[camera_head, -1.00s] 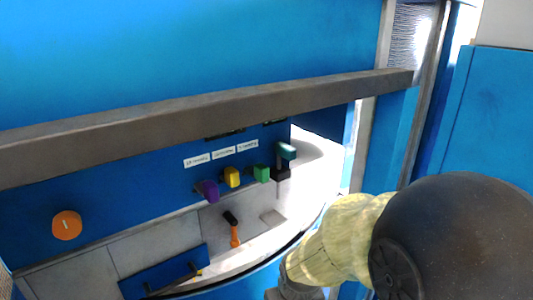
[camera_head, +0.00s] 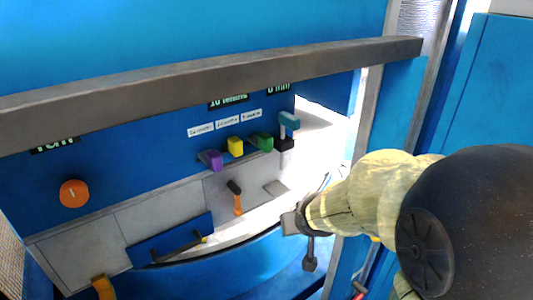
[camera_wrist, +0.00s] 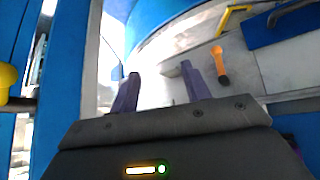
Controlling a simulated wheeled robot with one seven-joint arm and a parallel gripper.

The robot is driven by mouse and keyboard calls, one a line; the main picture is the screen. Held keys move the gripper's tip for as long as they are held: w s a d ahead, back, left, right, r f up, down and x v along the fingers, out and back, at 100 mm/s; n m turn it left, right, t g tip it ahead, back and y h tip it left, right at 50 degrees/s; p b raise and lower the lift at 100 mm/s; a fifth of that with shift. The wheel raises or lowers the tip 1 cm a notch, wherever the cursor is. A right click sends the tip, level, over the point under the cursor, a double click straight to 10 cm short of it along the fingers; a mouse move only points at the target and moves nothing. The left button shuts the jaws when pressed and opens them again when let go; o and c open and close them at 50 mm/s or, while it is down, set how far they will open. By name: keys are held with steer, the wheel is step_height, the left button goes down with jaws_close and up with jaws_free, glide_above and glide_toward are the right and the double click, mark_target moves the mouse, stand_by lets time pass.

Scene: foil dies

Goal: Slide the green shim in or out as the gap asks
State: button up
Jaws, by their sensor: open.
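The green shim (camera_head: 265,141) stands on the blue panel in a row, right of a yellow shim (camera_head: 235,146) and a purple shim (camera_head: 211,159). A white label strip (camera_head: 251,115) and dark displays with green text (camera_head: 279,87) are above the row. My gripper (camera_head: 300,222) is in front of the panel, below and right of the green shim and apart from it. In the wrist view its two purple-grey fingers (camera_wrist: 158,92) are spread with nothing between them. The shims' gap is too small to read.
A teal-topped dark block (camera_head: 287,132) stands right of the green shim. An orange-handled tool (camera_head: 238,203) lies on the pale ledge; it also shows in the wrist view (camera_wrist: 217,60). An orange knob (camera_head: 74,193) is at left. A grey beam (camera_head: 200,78) crosses above the panel.

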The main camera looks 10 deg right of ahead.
mark_target(270, 144)
steer(key=w+d+r+t+b, duration=0.3)
steer(key=w+t, duration=0.1)
steer(key=w, duration=0.1)
step_height(270, 144, up, 10)
steer(key=s+n+t+y+b, duration=0.2)
steer(key=n+t+y+b, duration=0.3)
steer(key=y+b, duration=0.3)
steer(key=b, duration=0.3)
steer(key=shift+a, duration=0.25)
steer(key=p+x, duration=0.4)
steer(key=x, duration=1.3)
steer(key=shift+w, duration=0.2)
jaws_close()
